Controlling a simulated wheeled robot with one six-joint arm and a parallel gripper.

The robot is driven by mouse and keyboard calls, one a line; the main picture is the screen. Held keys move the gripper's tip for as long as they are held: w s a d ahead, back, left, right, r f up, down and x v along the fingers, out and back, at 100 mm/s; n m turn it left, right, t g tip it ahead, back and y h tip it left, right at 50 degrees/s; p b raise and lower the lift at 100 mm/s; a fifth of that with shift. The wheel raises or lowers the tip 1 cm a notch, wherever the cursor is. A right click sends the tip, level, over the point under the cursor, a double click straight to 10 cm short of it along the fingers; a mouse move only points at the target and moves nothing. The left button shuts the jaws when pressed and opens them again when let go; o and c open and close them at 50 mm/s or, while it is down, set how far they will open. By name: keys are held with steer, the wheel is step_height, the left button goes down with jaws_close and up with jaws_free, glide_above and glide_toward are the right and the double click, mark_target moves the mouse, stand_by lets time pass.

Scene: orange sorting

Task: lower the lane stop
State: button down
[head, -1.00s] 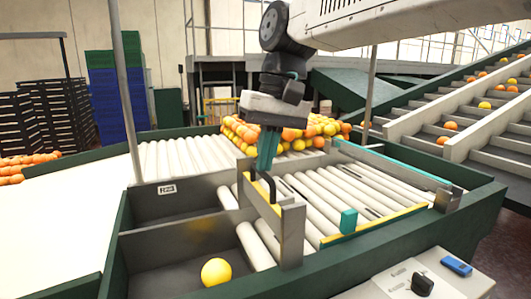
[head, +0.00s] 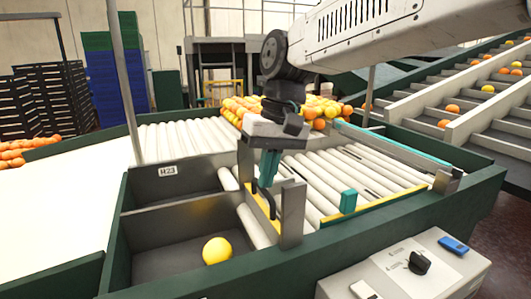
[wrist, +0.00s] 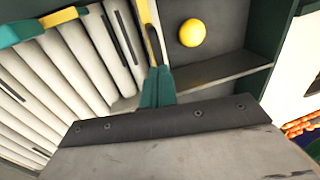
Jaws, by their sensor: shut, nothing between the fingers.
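The lane stop (head: 257,203) is a yellow-faced plate between two grey posts at the end of the roller lane. It sits low, with the post tops standing well above it. Its black handle (head: 270,204) is just under my gripper (head: 267,183). My gripper's teal fingers are shut with nothing between them, pointing down at the handle. They look to be on or just above its top; exact contact is hard to tell. The wrist view shows the fingers (wrist: 157,88) by the yellow plate and handle (wrist: 152,42).
One yellow-orange fruit (head: 217,251) lies in the grey bin left of the stop. Several oranges (head: 318,112) are heaped at the far end of the rollers (head: 325,175). A teal block (head: 348,201) stands at the lane's near side. A control box (head: 405,268) is at front right.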

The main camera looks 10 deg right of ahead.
step_height(320, 180, up, 13)
steer(key=d, duration=0.2)
steer(key=s+d+f+m, duration=0.1)
steer(key=s+d+f, duration=0.4)
steer(key=s+f, duration=0.1)
steer(key=s+d+f+m+t+h, duration=0.1)
steer(key=s+d+f, duration=0.5)
steer(key=s+f, duration=0.1)
steer(key=s+d+f+h, duration=0.1)
steer(key=s+d+f, duration=0.5)
steer(key=f, duration=0.2)
steer(key=shift+s+d+m+t, duration=0.15)
steer(key=shift+s+m+t, duration=0.15)
steer(key=shift+m, duration=0.1)
steer(key=shift+s+d, duration=0.15)
steer(key=shift+s, duration=0.1)
steer(key=shift+d+r, duration=0.1)
steer(key=shift+r, duration=0.1)
